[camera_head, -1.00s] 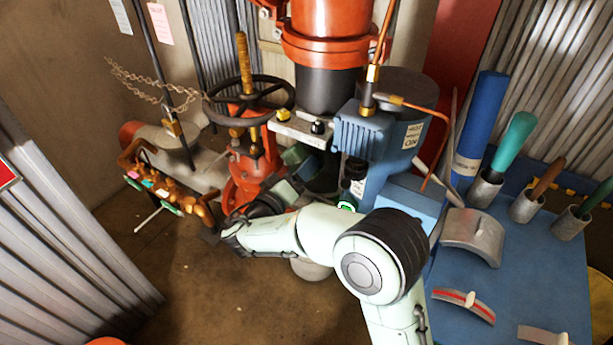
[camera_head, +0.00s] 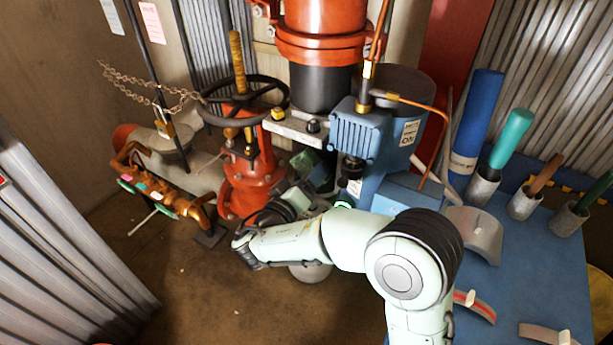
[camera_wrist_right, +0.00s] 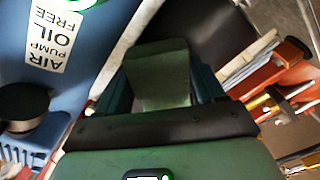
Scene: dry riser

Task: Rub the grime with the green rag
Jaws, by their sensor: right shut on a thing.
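My right gripper (camera_head: 316,168) is below the black pipe section and left of the blue pump (camera_head: 361,130); it is partly hidden there. In the right wrist view the gripper (camera_wrist_right: 163,90) is shut on the green rag (camera_wrist_right: 160,72), a flat dull-green piece between its fingers. The rag's far edge lies in front of a dark surface (camera_wrist_right: 195,32); I cannot tell whether they touch. I cannot make out the grime in either view. My left gripper is not in view.
The red valve (camera_head: 248,165) with its black handwheel (camera_head: 243,101) stands left of the gripper. The blue pump's label shows close by in the wrist view. A blue bench (camera_head: 540,275) with several tools in holders is at right. Corrugated metal (camera_head: 60,240) stands at left.

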